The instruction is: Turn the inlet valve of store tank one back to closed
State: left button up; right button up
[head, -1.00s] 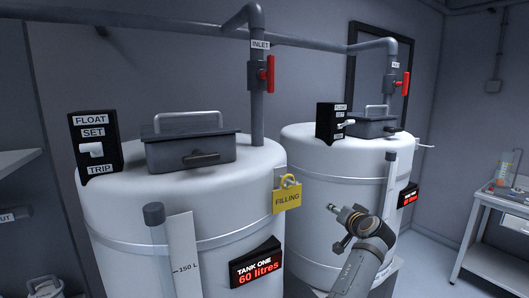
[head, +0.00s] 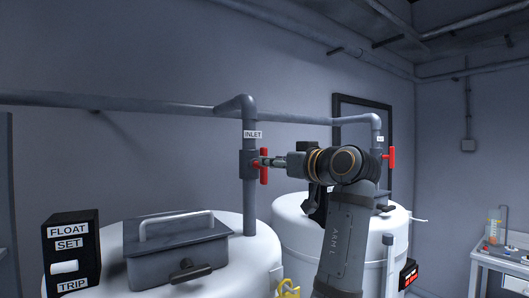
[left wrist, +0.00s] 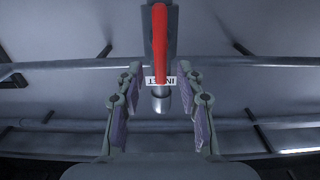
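The inlet valve (head: 247,165) of the nearer white tank (head: 262,255), which carries the tank one display in the earlier head view, sits on a vertical grey pipe under an INLET label (head: 253,134). Its red handle (head: 263,173) stands upright, in line with the pipe. My left gripper (head: 266,162) is at the handle from the right. In the left wrist view the red handle (left wrist: 160,35) lies between the two spread fingers of the gripper (left wrist: 160,72), with gaps on both sides. The INLET label is upside down there. My right gripper is not in view.
A second tank (head: 300,222) with its own red valve handle (head: 390,158) stands behind my left arm. A dark float box (head: 72,250) and a lidded hatch (head: 175,250) sit on the nearer tank. A side table (head: 505,258) is at the right. A pipe runs along the wall.

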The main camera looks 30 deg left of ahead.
aim_at(264, 184)
pick_arm(q)
jog(key=p+x, duration=0.2)
jog(key=x, duration=0.3)
jog(key=shift+s+r, duration=0.1)
jog(key=shift+s, duration=0.1)
jog(key=shift+w+a, duration=0.15)
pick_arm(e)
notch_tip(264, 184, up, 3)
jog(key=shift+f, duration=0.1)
pick_arm(q)
grip_shut()
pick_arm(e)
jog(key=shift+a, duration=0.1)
